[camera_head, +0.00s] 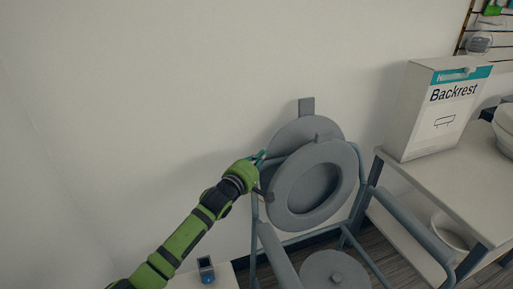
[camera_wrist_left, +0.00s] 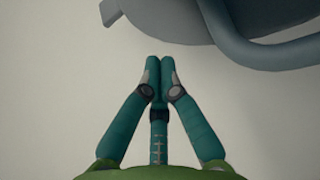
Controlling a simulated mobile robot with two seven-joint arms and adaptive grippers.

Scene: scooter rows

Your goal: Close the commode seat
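The commode seat (camera_head: 283,187) is a grey ring raised upright, leaning back on the commode frame (camera_head: 268,243). A round grey lid (camera_head: 297,133) with a tab stands raised behind it. My left gripper (camera_head: 262,156) is at the left edge of the raised lid and seat; contact cannot be told in the head view. In the left wrist view, its teal fingertips (camera_wrist_left: 160,62) meet with nothing visible between them. A grey disc edge (camera_wrist_left: 185,18) lies just beyond and above them, apart in the picture. My right gripper is out of view.
A round grey cover with a knob (camera_head: 335,272) sits low in the commode. At right, a white table (camera_head: 455,178) carries a Backrest box (camera_head: 432,120). A wall is behind. A small dark item (camera_head: 206,268) stands on a light surface at bottom left.

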